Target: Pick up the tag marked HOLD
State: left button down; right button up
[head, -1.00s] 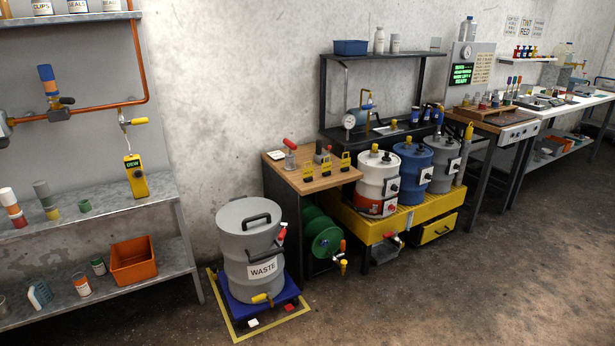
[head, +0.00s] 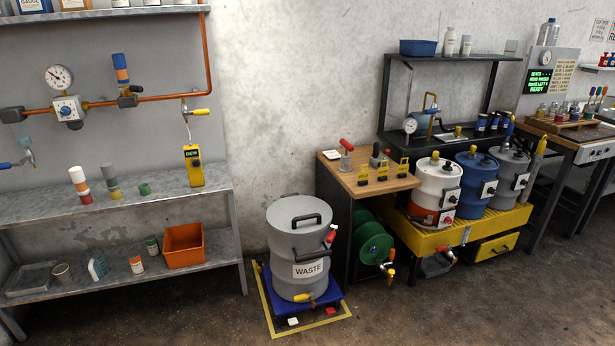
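Several small yellow-and-black tags stand on the small wooden-topped table (head: 340,178) in the middle of the head view. One is a left tag (head: 362,178), one a middle tag (head: 383,172), and one a right tag (head: 403,167). Their lettering is too small to read, so I cannot tell which is marked HOLD. Neither of my grippers is in view.
A grey WASTE drum (head: 297,245) stands on a blue base in front of the table's left side. White, blue and grey drums sit on a yellow pallet (head: 440,238) to the right. A metal shelf (head: 120,205) is at the left. The front floor is open.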

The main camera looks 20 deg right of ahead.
aim_at(363, 177)
jog(key=i+l+u, duration=0.2)
jog(key=l+u, duration=0.15)
jog(key=i+l+u, duration=0.15)
jog(key=l+u, duration=0.15)
jog(key=l, duration=0.15)
jog(key=i+l+u, duration=0.15)
jog(key=l, duration=0.25)
jog(key=l+u, duration=0.2)
jog(key=l, duration=0.25)
jog(key=i+l+u, duration=0.1)
jog(key=l, duration=0.8)
jog(key=i+l, duration=0.15)
jog(key=l, duration=0.8)
jog(key=i+l+u, duration=0.15)
jog(key=l, duration=0.75)
jog(key=k, duration=0.05)
